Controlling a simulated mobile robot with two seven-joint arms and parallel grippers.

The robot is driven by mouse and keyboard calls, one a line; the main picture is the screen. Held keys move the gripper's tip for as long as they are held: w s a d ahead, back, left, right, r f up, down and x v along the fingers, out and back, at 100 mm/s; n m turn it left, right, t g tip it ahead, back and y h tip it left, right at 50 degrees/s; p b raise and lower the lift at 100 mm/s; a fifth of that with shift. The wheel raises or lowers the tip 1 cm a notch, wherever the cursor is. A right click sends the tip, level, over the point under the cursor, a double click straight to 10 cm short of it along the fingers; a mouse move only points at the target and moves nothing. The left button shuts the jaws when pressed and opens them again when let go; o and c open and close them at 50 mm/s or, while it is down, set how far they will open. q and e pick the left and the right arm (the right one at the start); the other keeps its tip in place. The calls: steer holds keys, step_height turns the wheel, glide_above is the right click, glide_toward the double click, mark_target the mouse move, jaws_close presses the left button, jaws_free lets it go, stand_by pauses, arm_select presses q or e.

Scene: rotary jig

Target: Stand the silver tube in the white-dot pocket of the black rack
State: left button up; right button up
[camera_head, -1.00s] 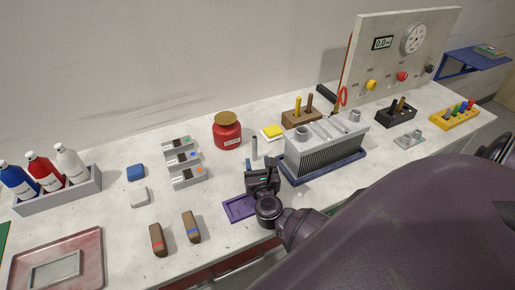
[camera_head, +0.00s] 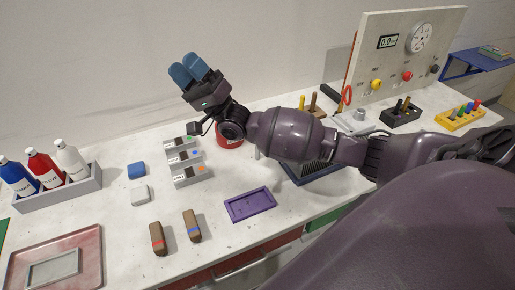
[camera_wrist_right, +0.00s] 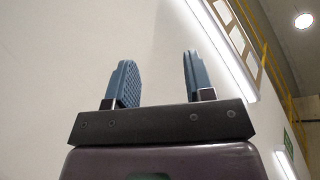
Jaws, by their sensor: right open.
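My right gripper (camera_head: 188,70) is raised above the table at the left, its blue fingers pointing up. The right wrist view shows the same gripper (camera_wrist_right: 157,82) open and empty, with only wall and ceiling beyond. A narrow grey upright piece (camera_head: 256,153), possibly the silver tube, shows just below my right arm beside the red jar; most of it is hidden. The black rack (camera_head: 401,118) stands at the back right with dark and brown pegs in it. Its white dot is too small to make out. My left gripper is not in view.
My right arm crosses the scene and hides most of the ribbed grey block on its blue base (camera_head: 318,178). A purple tray (camera_head: 250,205) lies empty in front. A red jar (camera_head: 229,140), labelled boxes (camera_head: 190,175) and a bottle crate (camera_head: 60,190) stand left.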

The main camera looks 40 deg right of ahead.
steer(key=s+a+n+g+y, duration=0.1)
steer(key=s+a+n+g, duration=0.2)
steer(key=n+g, duration=0.95)
steer(key=s+a+n+g+y, duration=0.2)
steer(key=s+a+n+g, duration=0.15)
steer(key=n+g, duration=0.9)
step_height(320, 180, down, 11)
steer(key=s+d+n+h, duration=0.2)
steer(key=n+h, duration=0.9)
steer(key=n, duration=0.5)
steer(key=w+d+f+n+t+h, duration=0.3)
steer(key=d+f+n+t+h, duration=0.15)
steer(key=d+n+h, duration=0.5)
steer(key=w+d+f+n+t+h, duration=0.35)
steer(key=d+f+n+h, duration=0.3)
steer(key=d+n, duration=0.65)
steer(key=shift+w+d+f+n+g, duration=0.1)
steer(key=shift+w+d+f+n, duration=0.25)
steer(key=shift+f, duration=1.1)
steer(key=shift+w+d+f+n+g, duration=0.15)
steer(key=shift+w+f+n, duration=0.25)
steer(key=shift+f, duration=1.1)
steer(key=shift+w+d+f+n+g, duration=0.1)
steer(key=shift+w+d+f+n, duration=0.3)
steer(key=shift+f, duration=1.05)
steer(key=shift+a, duration=0.15)
